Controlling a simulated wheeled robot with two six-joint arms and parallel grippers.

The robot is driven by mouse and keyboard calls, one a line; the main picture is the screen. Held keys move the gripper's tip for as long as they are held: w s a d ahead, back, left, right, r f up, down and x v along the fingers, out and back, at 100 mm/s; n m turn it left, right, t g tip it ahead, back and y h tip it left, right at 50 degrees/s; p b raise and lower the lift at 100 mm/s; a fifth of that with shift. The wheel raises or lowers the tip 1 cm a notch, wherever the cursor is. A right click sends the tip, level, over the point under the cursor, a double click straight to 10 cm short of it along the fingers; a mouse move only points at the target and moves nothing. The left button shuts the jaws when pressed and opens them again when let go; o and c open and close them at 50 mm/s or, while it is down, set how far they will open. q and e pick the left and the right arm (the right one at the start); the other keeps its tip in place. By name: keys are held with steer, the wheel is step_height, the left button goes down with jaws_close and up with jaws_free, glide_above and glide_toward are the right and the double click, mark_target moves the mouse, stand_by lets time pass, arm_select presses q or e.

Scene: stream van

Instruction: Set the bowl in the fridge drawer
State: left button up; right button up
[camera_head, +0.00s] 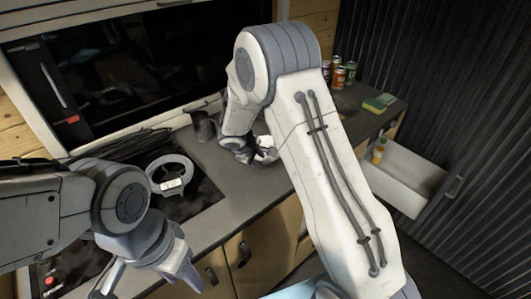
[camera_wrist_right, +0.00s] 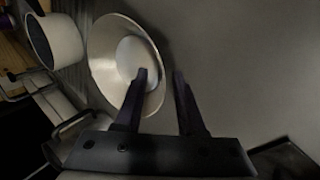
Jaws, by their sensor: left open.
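The white bowl (camera_head: 267,142) stands on the grey counter, partly hidden by my right gripper in the head view. In the right wrist view the bowl (camera_wrist_right: 103,52) shows its round inside. My right gripper (camera_wrist_right: 160,72) is open there, one finger over the bowl's inside and the other outside its rim; I cannot tell whether they touch it. In the head view my right gripper (camera_head: 250,152) is at the bowl. The fridge drawer (camera_head: 417,190) is pulled open at the right, with an orange bottle (camera_head: 378,150) inside. My left gripper (camera_head: 150,278) is open and empty at the lower left.
A mug (camera_head: 203,127) stands left of the bowl; a mug or pot (camera_wrist_right: 55,40) shows beside it in the wrist view. Several cans (camera_head: 340,74) and a sponge (camera_head: 378,103) are at the counter's far end.

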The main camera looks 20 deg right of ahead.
steer(key=shift+w+f, duration=0.1)
steer(key=shift+f, duration=0.05)
jaws_close()
stand_by(1.4)
